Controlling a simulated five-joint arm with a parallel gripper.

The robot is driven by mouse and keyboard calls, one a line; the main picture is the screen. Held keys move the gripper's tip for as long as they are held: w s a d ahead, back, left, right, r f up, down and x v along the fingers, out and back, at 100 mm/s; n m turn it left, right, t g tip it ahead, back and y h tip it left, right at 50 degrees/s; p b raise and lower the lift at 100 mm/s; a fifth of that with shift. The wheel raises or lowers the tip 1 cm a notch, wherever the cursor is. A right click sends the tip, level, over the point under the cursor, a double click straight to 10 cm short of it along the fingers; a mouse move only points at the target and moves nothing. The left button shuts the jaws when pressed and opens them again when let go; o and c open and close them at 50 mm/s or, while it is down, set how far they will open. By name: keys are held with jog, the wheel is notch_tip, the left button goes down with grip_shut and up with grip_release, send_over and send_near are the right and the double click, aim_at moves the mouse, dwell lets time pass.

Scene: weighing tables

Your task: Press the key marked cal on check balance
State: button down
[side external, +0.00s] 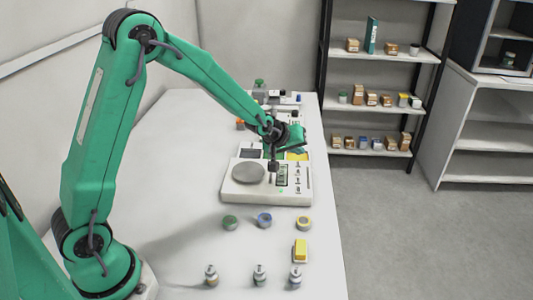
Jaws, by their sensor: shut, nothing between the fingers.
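A white balance (235,195) stands on the table, with a round grey pan (249,173) on its left part. A column of small dark keys and a greenish panel show on its right part. The key markings are too small to read, so I cannot tell which key is cal. My gripper (273,167) points down over the balance, between the pan and the keys, shut and empty. I cannot tell whether its tip touches the balance. My gripper and wrist hide part of the balance's back and middle.
Three round tins (264,220), a yellow block (300,250) and three small bottles (260,275) stand in front of the balance. More equipment (285,100) stands at the table's far end. The table's left part is clear. Shelves (372,103) with small boxes stand behind.

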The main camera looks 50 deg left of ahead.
aim_at(296, 173)
jog(key=shift+f, duration=2.25)
jog(key=shift+d+f, duration=0.1)
jog(key=shift+f, duration=0.7)
dwell(1.5)
jog(key=shift+r, duration=0.8)
jog(key=shift+r, duration=2.5)
